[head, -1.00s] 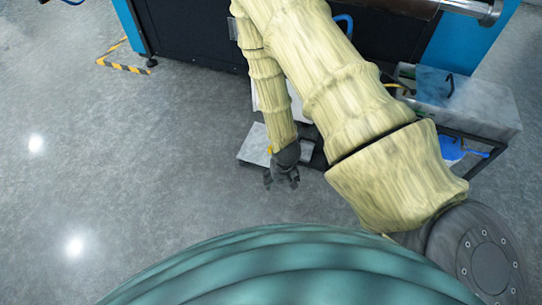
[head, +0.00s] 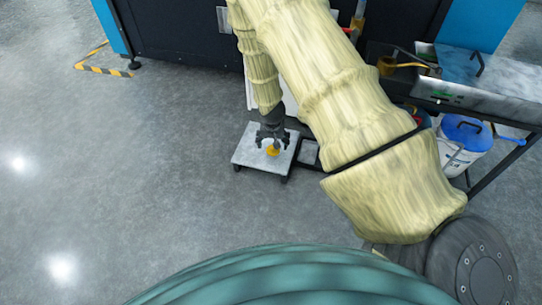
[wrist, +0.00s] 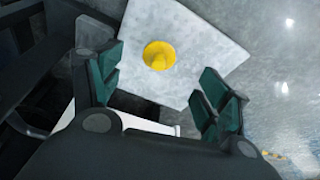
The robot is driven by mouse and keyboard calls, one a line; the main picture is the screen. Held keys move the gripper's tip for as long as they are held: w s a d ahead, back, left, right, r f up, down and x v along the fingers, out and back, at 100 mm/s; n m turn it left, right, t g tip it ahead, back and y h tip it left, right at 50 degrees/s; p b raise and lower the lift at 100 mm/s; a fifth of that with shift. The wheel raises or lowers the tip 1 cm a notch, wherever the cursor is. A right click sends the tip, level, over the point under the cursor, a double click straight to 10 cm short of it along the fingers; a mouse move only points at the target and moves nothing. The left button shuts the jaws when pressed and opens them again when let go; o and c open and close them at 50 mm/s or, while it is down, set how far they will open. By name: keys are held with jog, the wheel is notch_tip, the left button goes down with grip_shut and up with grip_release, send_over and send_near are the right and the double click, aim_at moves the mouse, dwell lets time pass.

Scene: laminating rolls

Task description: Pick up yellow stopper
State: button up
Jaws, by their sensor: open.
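The yellow stopper (wrist: 159,55) sits on a small pale grey platform (wrist: 202,30) in the wrist view. In the head view the stopper (head: 272,150) shows at my gripper's fingers, on the platform (head: 246,154). My gripper (head: 272,138) is open above the platform. In the wrist view its green-padded fingers (wrist: 165,92) are spread apart, and the stopper appears between and beyond them, with nothing held. I cannot tell the exact height of the fingers above the stopper.
A dark and blue machine (head: 180,35) stands behind the platform. A metal bench (head: 490,80) is at the right, with a blue-lidded white bucket (head: 462,150) by it. Yellow-black floor tape (head: 100,70) lies at the left. The floor at left is clear.

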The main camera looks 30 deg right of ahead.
aim_at(273, 150)
jog(key=b+x, duration=0.1)
jog(key=x, duration=0.2)
jog(key=b+x, duration=0.1)
jog(key=x, duration=0.2)
jog(key=shift+w+d+r+b, duration=0.15)
jog(key=shift+w+d+b, duration=0.05)
jog(key=shift+d+b, duration=0.1)
jog(key=shift+w+b+x, duration=0.15)
jog(key=shift+b+x, duration=0.8)
jog(key=shift+x, duration=0.4)
jog(key=shift+w+b+x, duration=0.15)
jog(key=shift+b+x, duration=0.8)
jog(key=shift+x, duration=0.35)
jog(key=shift+r, duration=0.1)
jog(key=c, duration=1.1)
